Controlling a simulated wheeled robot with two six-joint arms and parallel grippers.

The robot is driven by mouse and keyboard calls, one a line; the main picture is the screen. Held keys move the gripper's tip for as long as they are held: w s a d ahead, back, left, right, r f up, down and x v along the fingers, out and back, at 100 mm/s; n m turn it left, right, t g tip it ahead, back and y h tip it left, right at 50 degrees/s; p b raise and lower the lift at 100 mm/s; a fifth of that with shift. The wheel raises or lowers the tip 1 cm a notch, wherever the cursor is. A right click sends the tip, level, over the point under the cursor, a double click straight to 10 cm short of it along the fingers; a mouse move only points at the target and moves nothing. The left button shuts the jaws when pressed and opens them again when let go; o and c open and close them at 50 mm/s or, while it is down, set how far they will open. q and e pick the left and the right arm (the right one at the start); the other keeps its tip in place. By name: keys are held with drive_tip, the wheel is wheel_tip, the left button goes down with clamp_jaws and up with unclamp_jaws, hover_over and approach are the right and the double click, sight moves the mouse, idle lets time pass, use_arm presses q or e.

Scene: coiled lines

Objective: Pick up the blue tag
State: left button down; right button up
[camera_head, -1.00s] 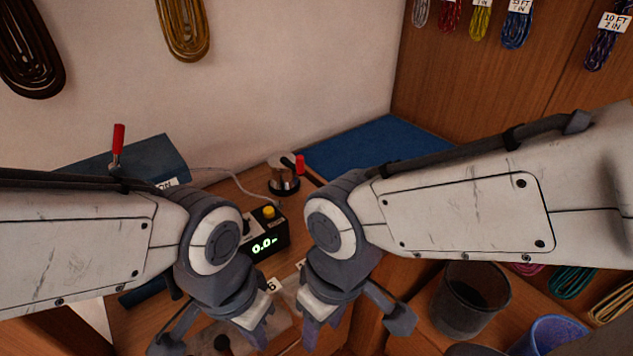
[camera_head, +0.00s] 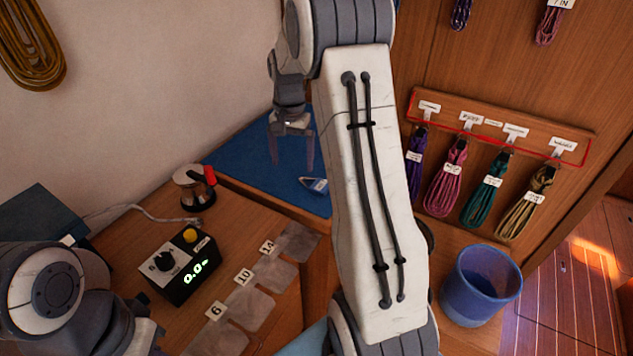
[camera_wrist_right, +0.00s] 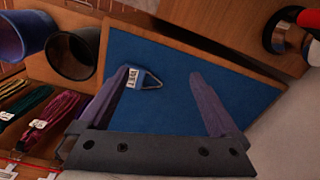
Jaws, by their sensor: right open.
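The blue tag (camera_head: 314,184) lies on the blue mat (camera_head: 245,150) in the head view, near the mat's front edge. It has a white printed label and also shows in the right wrist view (camera_wrist_right: 149,82). My right gripper (camera_head: 291,163) is open and empty over the mat, left of the tag in the head view. In the right wrist view its fingertips (camera_wrist_right: 163,76) are spread, and the tag shows between them, close to the left finger. My left wrist is at the head view's lower left; its fingers are not visible.
A black box with a green display (camera_head: 180,265), a metal pot with a red handle (camera_head: 195,187) and grey pads marked by numbers (camera_head: 268,272) are on the wooden bench. A blue bucket (camera_head: 480,285) stands right of my right arm. Coiled lines (camera_head: 485,187) hang on the panel.

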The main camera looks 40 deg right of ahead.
drive_tip(key=d+f+m, duration=0.1)
drive_tip(key=d+f, duration=0.1)
drive_tip(key=d+f+m, duration=0.1)
drive_tip(key=d+f, duration=0.1)
drive_tip(key=d, duration=0.1)
drive_tip(key=d+f+m, duration=0.1)
drive_tip(key=d+f, duration=0.1)
drive_tip(key=d, duration=0.1)
drive_tip(key=shift+s+d+f+p, duration=0.25)
drive_tip(key=shift+s+f+p, duration=0.05)
drive_tip(key=shift+w+d+f+p, duration=0.1)
drive_tip(key=shift+f+p, duration=0.25)
drive_tip(key=shift+f, duration=1.1)
drive_tip(key=shift+w+d+f+p, duration=0.1)
drive_tip(key=shift+f+p, duration=0.25)
drive_tip(key=shift+f, duration=1.05)
drive_tip(key=shift+a, duration=0.1)
drive_tip(key=c, duration=1.4)
